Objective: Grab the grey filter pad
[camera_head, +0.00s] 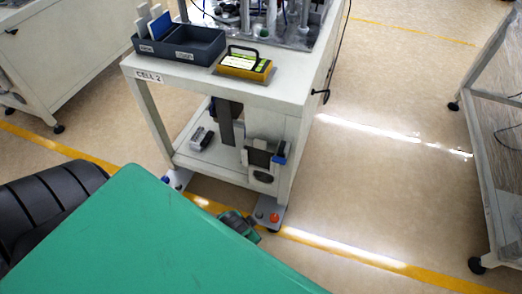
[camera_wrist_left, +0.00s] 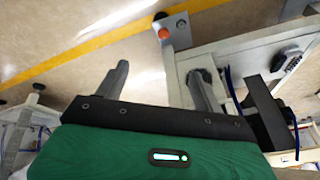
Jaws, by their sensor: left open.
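Thin upright pads stand in the left compartment of a dark grey two-compartment bin (camera_head: 205,52) on the cell bench. A pale grey or white pad (camera_head: 142,29) is at the left, beside a blue pad (camera_head: 160,25). Which piece is the grey filter pad I cannot tell for sure. My left gripper (camera_head: 240,222) is low by the bench's front foot, partly hidden by my green body, far below the bin. In the left wrist view its two fingers (camera_wrist_left: 158,78) are spread apart with nothing between them. My right gripper is not in view.
The bench (camera_head: 277,95) marked CELL 2 also holds a yellow and black handheld device (camera_head: 245,65) and a machine behind. Its lower shelf and feet, one with an orange knob (camera_head: 274,217), are near my left gripper. Open floor lies to the right, before a cart (camera_head: 490,170).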

